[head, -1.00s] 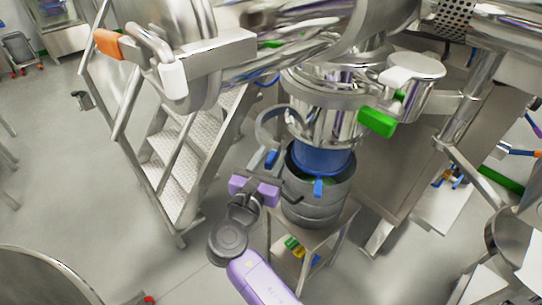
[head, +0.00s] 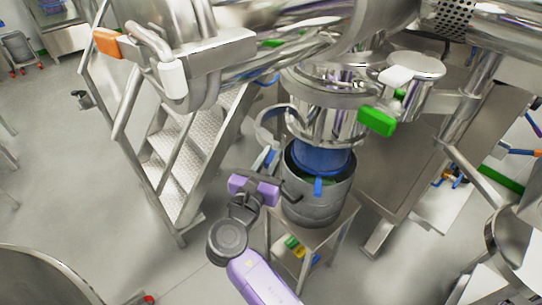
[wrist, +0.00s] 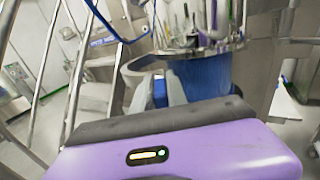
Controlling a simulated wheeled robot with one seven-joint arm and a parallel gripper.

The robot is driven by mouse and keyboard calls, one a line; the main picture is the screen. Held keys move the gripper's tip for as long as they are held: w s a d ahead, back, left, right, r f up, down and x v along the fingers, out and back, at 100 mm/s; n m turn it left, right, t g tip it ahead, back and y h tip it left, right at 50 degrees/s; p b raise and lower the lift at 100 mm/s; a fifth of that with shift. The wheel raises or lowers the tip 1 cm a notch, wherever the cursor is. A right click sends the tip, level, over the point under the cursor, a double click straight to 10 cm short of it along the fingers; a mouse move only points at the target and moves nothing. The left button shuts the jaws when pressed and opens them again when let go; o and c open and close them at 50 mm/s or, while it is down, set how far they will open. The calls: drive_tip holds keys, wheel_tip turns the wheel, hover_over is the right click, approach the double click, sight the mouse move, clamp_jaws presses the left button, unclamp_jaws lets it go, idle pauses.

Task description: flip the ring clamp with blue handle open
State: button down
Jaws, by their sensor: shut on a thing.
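The ring clamp (head: 262,124) is a curved silver band standing out to the left of the steel vessel's lower end in the head view. Its blue handle (head: 269,158) hangs at the band's lower left. My purple gripper (head: 268,166) reaches up to it from below and is shut on the handle. In the wrist view the blue handle (wrist: 160,91) shows between the grey fingers, with the silver band (wrist: 150,64) just behind it. The gripper body hides the lower part of the fingers.
A steel drum (head: 322,209) on a small stand is close to the right of my gripper, under a blue sleeve (head: 320,159). A green handle (head: 376,121) sticks out at right. Steps (head: 180,153) stand at left.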

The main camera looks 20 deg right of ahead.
sight(260, 138)
idle(0.8)
drive_tip(key=w+a+b, duration=0.1)
drive_tip(key=w+a+m+g+h+b, duration=0.2)
drive_tip(key=w, duration=0.1)
drive_tip(key=shift+f+b, duration=0.3)
drive_tip(key=shift+b, duration=0.1)
drive_tip(key=shift+w+a+m+g+h+b, duration=0.3)
drive_tip(key=shift+w+g+h+b, duration=0.15)
drive_tip(key=shift+g+b, duration=0.15)
drive_tip(key=shift+w+a+r, duration=0.1)
drive_tip(key=shift+w+r, duration=0.05)
drive_tip(key=shift+r, duration=0.1)
drive_tip(key=c, duration=1.4)
unclamp_jaws()
drive_tip(key=shift+w+a, duration=0.1)
drive_tip(key=shift+o, duration=0.4)
